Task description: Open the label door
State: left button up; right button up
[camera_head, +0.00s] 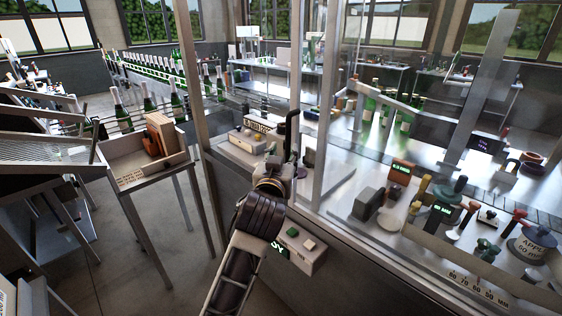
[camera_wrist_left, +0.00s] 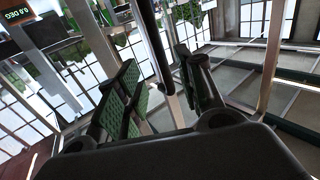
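The label door (camera_head: 325,110) is a clear panel in a pale metal frame at the centre of the head view. A dark upright bar (camera_head: 292,126), which looks like its handle, stands near the frame. My left gripper (camera_head: 284,155) is at this bar, partly hidden by its own wrist. My right gripper is out of view.
A control box with buttons (camera_head: 301,248) sits close beside my left forearm. A bench with knobs and displays (camera_head: 440,225) fills the right. A wooden tray (camera_head: 135,170) on legs stands left. Bottles (camera_head: 150,100) line a conveyor behind. Open floor shows at lower left.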

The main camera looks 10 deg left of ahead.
pick_arm(q)
jog(key=shift+s+a, duration=0.1)
jog(key=shift+s, duration=1.3)
jog(key=shift+f, duration=0.1)
